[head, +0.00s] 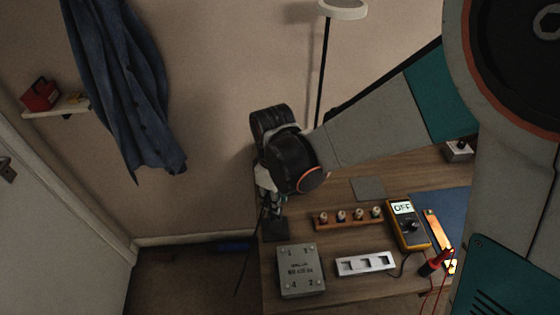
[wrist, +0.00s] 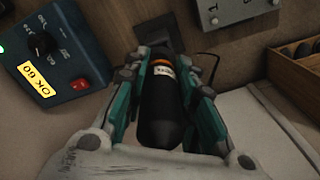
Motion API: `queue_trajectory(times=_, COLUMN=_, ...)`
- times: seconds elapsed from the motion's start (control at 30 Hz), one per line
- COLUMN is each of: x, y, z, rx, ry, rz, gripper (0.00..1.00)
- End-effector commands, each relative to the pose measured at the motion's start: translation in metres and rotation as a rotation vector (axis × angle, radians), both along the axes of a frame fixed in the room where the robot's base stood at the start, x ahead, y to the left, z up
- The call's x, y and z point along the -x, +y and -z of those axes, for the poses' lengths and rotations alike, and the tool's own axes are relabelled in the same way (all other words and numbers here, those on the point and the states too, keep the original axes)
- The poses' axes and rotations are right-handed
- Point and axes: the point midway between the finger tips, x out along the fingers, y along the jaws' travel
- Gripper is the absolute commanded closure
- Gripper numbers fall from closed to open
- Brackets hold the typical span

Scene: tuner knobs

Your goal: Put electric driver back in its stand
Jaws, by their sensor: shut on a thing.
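The electric driver (wrist: 160,115) is black with an orange band and a pale label near its far end. In the wrist view it lies between the two finger sets of my gripper (wrist: 168,70), which is shut on it. In the head view my gripper (head: 273,207) is at the table's left edge, low over a dark block (head: 275,231) that looks like the stand. A dark square (wrist: 152,26) beyond the driver in the wrist view may be the same block. The driver's tip is hidden, and I cannot tell whether it touches the stand.
A grey box (head: 301,270), a knob rack (head: 347,218), a white slotted plate (head: 365,264) and a yellow multimeter (head: 408,224) stand on the table. A blue control box (wrist: 52,48) is left of my gripper in the wrist view. A thin cable hangs past the table's left edge.

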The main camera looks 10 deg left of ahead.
Motion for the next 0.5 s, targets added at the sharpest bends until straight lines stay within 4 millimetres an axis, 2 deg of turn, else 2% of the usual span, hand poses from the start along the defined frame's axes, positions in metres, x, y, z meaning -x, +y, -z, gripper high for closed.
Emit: queue_trajectory(times=0.5, x=0.0, y=0.0, z=0.025, rx=0.0, ry=0.0, rz=0.0, gripper=0.99)
